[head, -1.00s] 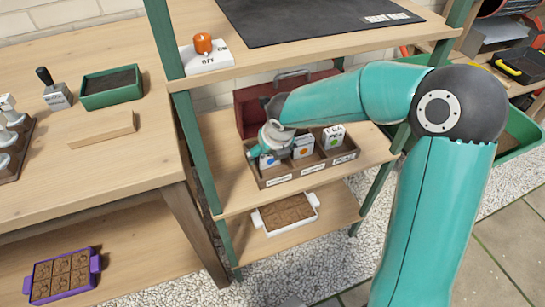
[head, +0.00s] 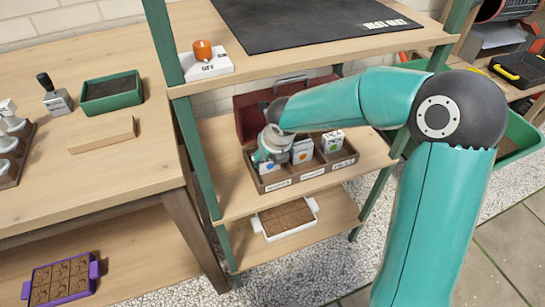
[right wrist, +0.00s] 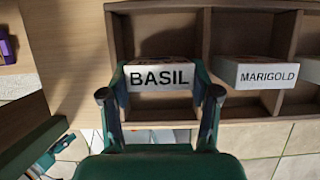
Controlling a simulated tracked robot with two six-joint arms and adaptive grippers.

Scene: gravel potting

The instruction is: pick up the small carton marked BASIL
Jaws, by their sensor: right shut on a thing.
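The small white BASIL carton (right wrist: 158,77) is in the right wrist view, its label facing the camera, at the left compartment of the wooden tray (right wrist: 203,32). My right gripper (right wrist: 159,96) is shut on it, one finger at each side. In the head view my right gripper (head: 268,147) is over the tray's left end, and the carton there is mostly hidden behind it. I cannot tell whether the carton is clear of the tray floor. My left gripper is not in view.
The MARIGOLD carton (right wrist: 258,74) stands in the middle compartment, and another white carton (head: 333,142) stands in the right one. A red toolbox (head: 255,118) is behind the tray. The shelf above, with a black mat (head: 310,22), and a green post (head: 192,150) are close by.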

